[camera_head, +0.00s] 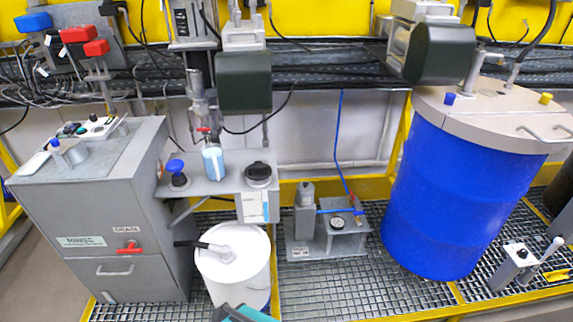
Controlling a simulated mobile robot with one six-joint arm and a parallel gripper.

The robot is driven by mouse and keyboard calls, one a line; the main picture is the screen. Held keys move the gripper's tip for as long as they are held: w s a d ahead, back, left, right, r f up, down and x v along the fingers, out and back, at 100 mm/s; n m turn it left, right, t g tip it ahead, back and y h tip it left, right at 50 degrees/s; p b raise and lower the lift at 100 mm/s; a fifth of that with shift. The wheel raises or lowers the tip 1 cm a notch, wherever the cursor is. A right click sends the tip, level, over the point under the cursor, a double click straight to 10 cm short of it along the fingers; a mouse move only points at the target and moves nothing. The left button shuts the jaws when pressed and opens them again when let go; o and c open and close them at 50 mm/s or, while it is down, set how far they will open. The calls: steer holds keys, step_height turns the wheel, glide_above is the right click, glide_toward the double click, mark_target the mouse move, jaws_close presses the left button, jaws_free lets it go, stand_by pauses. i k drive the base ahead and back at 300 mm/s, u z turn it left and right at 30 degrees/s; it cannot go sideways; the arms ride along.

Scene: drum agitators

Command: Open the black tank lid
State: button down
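A round black lid (258,172) sits on top of a small grey tank, which has a white label (254,208) on its front. The tank is fixed at the right end of a grey shelf (213,182). The lid appears seated flat on the tank. My gripper's fingers do not show. Only a dark and teal part, which seems to be mine, shows at the bottom edge, below the white bucket and well apart from the lid. Whether it belongs to the arm or the gripper I cannot tell.
A blue knob (176,168) and a clear bottle (213,162) stand left of the lid. A dark green motor housing (244,82) hangs above. A white bucket (232,264) is below; a large blue drum (450,195) stands right, a grey cabinet (95,215) left.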

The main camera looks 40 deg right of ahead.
mark_target(258, 171)
steer(key=z, duration=0.85)
steer(key=k, duration=1)
steer(key=i, duration=0.75)
steer(key=z, duration=0.05)
